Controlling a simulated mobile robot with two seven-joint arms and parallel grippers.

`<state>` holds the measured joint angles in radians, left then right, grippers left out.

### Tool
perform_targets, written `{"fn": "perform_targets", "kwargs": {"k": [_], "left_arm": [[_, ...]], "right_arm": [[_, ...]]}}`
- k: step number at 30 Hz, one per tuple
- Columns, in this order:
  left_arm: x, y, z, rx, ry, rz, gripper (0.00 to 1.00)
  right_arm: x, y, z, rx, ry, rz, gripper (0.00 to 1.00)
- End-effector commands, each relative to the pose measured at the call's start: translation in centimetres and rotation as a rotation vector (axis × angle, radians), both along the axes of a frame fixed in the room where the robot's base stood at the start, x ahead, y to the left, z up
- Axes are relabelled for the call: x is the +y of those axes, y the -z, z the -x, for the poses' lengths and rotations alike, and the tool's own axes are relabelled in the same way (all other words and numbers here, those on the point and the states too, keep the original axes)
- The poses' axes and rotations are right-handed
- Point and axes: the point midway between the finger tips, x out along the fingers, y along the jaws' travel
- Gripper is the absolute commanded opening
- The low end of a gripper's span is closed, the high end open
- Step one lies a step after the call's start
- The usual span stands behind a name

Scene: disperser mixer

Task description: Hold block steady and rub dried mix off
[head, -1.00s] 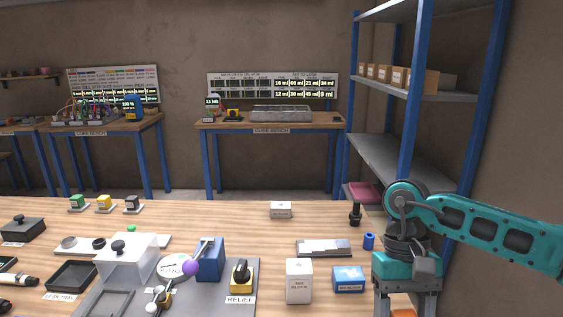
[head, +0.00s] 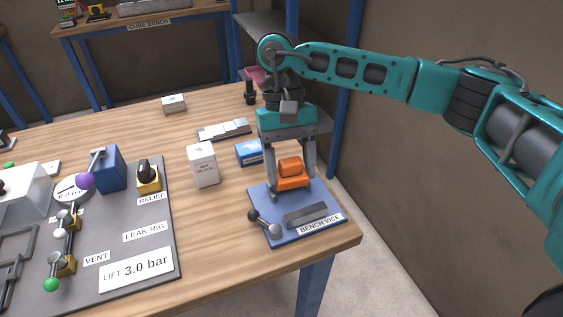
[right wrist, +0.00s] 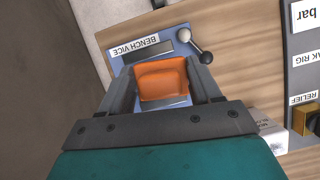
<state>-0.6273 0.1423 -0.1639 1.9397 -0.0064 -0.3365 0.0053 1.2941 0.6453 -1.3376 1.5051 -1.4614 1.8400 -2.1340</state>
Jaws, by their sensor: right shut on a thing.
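An orange block (head: 291,170) sits at the blue bench vice base (head: 262,200), near the table's right front corner. My right gripper (head: 292,188) points down over the vice and is shut on the orange block. In the right wrist view the orange block (right wrist: 162,80) lies between the two grey fingers (right wrist: 163,88). The vice has a grey jaw bar (head: 306,214) and a ball-ended lever (head: 264,224). I cannot tell whether the vice jaws touch the block, or see dried mix on it. My left gripper is not in view.
A white labelled box (head: 203,164) and a blue labelled box (head: 248,153) stand left of the gripper. A grey tray (head: 224,129) lies behind. The leak rig plate (head: 150,270) with valves fills the left. The table's right edge is close to the vice.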

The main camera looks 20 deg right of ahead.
Motion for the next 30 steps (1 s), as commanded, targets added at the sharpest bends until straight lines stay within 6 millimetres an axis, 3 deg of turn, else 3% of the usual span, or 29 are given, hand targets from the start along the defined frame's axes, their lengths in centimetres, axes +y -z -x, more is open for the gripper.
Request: {"fn": "perform_targets", "kwargs": {"k": [9,18,24,30], "left_arm": [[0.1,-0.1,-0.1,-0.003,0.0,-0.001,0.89],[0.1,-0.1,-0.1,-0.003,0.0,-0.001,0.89],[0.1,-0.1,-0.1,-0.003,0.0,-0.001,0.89],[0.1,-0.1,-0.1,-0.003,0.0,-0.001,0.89]], "right_arm": [[6.9,-2.6,-7.4,0.001,0.68,-0.006,0.34],[12.1,-5.4,-12.5,0.0,1.232,-0.005,0.34],[13.7,-6.2,-13.9,0.0,1.41,-0.002,0.34],[14.0,-6.0,-14.2,0.003,1.45,0.0,0.34]]}}
